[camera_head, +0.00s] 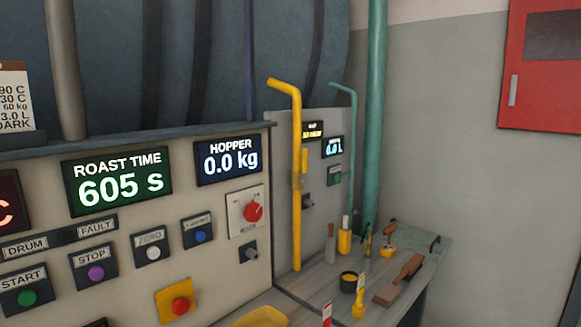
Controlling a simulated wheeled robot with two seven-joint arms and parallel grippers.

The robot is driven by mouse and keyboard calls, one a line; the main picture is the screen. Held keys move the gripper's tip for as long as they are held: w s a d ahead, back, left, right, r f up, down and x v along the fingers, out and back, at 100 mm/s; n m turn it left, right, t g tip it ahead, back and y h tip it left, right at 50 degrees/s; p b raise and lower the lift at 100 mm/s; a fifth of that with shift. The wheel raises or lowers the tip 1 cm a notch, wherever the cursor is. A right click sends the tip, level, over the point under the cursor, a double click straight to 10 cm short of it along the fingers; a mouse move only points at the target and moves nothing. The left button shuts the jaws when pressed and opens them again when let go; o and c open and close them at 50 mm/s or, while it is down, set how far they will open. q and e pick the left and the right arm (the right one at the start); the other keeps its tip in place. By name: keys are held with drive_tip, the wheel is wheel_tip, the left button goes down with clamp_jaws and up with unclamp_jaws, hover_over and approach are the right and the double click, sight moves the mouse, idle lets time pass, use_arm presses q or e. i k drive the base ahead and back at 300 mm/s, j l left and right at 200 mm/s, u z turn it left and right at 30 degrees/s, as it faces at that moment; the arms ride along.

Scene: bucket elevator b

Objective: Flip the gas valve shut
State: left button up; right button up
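A yellow pipe (297,225) runs upright in front of the grey side panel, with its top bent to the left. A short yellow piece (304,160) stands upright along the pipe at about mid-height and looks like the valve lever, but it is too small to be sure. A small dark fitting (308,201) sits just below it, to the right of the pipe. Neither of my grippers is in this view.
A control panel with a roast time display (117,182), a hopper display (229,161) and a red knob (253,212) fills the left. A worktop (310,287) holds several small tools and a dark cup (348,282). A red cabinet (541,65) hangs at right.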

sight(305, 161)
drive_tip(key=i+l, duration=0.3)
drive_tip(key=l, duration=0.2)
drive_tip(key=i+l+u, duration=0.1)
drive_tip(key=u, duration=0.3)
drive_tip(key=i+l+u, duration=0.1)
drive_tip(key=l+u, duration=0.3)
